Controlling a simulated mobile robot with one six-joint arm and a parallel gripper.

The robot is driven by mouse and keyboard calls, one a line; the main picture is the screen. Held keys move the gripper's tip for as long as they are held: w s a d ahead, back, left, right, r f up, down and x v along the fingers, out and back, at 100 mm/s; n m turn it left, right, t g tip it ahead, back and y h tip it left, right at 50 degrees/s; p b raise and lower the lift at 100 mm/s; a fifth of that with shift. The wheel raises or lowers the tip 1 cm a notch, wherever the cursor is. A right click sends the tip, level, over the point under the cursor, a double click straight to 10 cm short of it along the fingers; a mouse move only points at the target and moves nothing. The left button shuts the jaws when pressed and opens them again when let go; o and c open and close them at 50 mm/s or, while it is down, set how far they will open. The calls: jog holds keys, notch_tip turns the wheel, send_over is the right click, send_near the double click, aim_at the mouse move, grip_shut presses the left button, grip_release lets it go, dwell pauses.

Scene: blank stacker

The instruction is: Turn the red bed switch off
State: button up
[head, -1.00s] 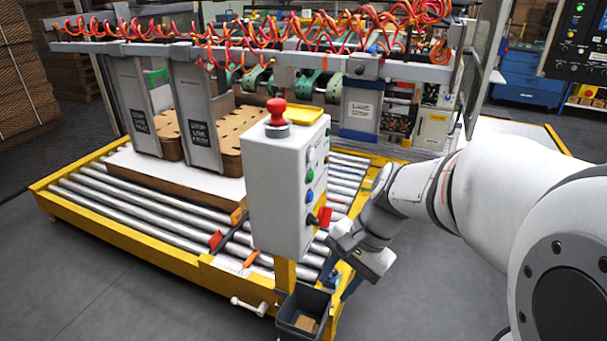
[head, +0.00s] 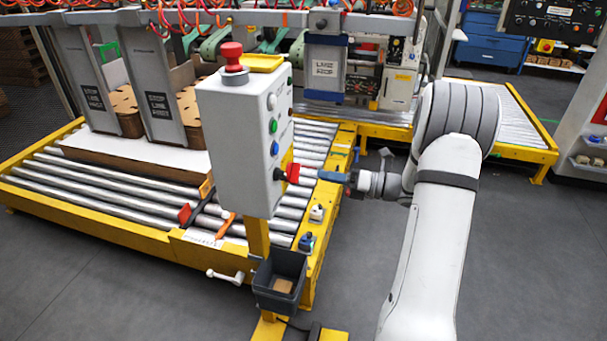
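The red bed switch (head: 290,173) is a red handle on a yellow plate, low on the right side of the grey control box (head: 236,150). White, green and blue buttons sit above it on the same side. My gripper (head: 328,176) reaches in from the right at about the switch's height. Its dark and blue fingers point left at the handle, with a small gap seeming to lie between them. The view is too small to tell how far apart the fingers are.
A red mushroom button (head: 232,57) and a yellow tray (head: 262,63) top the box. A grey bin (head: 280,280) hangs on the yellow post below. The roller bed (head: 120,195) lies behind and left. Grey floor is open at the right.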

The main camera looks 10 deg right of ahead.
aim_at(294, 173)
jog(key=x, duration=0.7)
jog(key=shift+c, duration=0.4)
grip_shut()
